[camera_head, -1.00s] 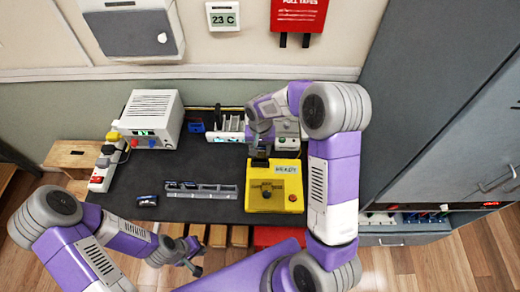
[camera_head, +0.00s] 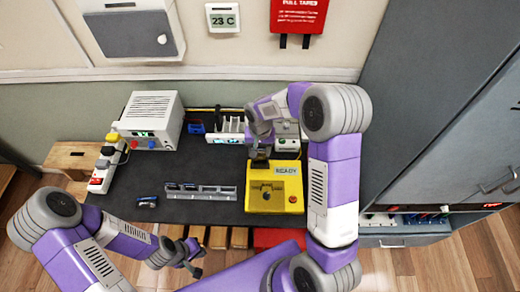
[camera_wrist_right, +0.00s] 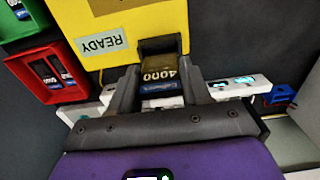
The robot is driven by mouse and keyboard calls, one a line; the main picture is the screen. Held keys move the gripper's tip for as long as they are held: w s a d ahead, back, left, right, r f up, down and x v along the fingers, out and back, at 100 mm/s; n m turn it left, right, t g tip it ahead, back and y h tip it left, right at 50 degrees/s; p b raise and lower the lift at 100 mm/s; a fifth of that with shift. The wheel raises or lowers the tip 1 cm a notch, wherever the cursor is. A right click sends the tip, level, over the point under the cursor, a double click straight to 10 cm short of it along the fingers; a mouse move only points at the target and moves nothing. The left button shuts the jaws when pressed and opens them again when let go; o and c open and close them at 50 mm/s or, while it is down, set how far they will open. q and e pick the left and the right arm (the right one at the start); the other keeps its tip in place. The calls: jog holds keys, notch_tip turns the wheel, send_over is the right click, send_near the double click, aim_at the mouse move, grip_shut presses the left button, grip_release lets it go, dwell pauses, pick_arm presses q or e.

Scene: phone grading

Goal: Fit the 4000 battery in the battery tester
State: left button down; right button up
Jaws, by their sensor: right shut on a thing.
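The yellow battery tester (camera_head: 284,197) stands at the front right of the dark table, with a READY label and a dial on top. My right gripper (camera_head: 262,158) is at its back edge. In the right wrist view, my right gripper (camera_wrist_right: 163,82) is shut on the 4000 battery (camera_wrist_right: 158,70), a dark block with a gold face and a blue band. The battery's far end is at a dark slot (camera_wrist_right: 160,44) in the tester; how deep it sits, I cannot tell. My left gripper (camera_head: 192,258) is in front of the table, empty, fingers apart.
A grey rack (camera_head: 200,190) lies left of the tester. A small dark-blue item (camera_head: 147,201) lies further left. A white power unit (camera_head: 155,118) and a power strip (camera_head: 103,168) stand at the back left. Red (camera_wrist_right: 25,77) and green trays show beside the tester in the wrist view.

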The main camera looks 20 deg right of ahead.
aim_at(260, 160)
jog(key=shift+f, duration=0.25)
jog(key=shift+f+b, duration=1.65)
jog(key=shift+f, duration=0.15)
jog(key=shift+f, duration=0.2)
jog(key=o, duration=1.1)
jog(key=shift+r, duration=0.1)
notch_tip(260, 160, up, 7)
jog(key=shift+r+p, duration=0.2)
jog(key=shift+p, duration=0.15)
